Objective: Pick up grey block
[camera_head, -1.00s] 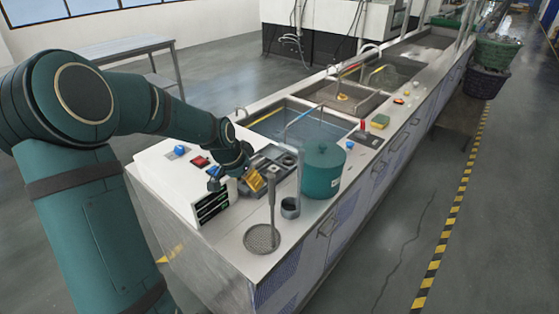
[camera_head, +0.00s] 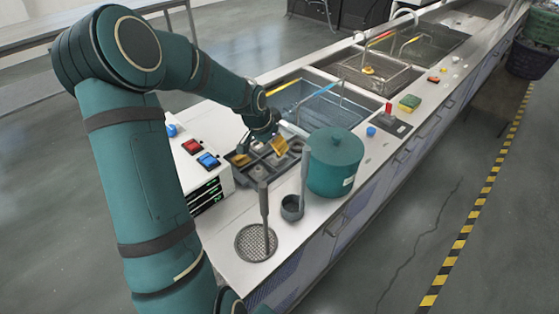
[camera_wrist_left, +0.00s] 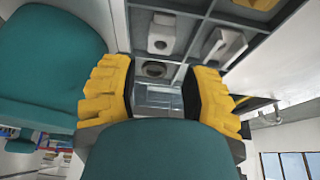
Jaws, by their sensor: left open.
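My left gripper (camera_head: 260,152) is over the grey divided tray (camera_head: 262,172) on the counter, its yellow fingers apart. In the left wrist view, the gripper (camera_wrist_left: 157,84) is open and points at the tray (camera_wrist_left: 189,56). A plain grey block-like piece (camera_wrist_left: 158,97) shows in the gap between the fingers, and I cannot tell whether either finger touches it. Other pale grey pieces (camera_wrist_left: 163,33) (camera_wrist_left: 222,45) lie in neighbouring compartments. In the head view, the gripper and arm hide part of the tray, so the block cannot be made out there. My right gripper is not in view.
A teal lidded pot (camera_head: 334,165) stands close to the right of the tray. Upright rods and a small grey cup (camera_head: 292,208) stand in front. A white box with red and blue switches (camera_head: 192,146) is at the left. Sink basins (camera_head: 325,108) lie behind.

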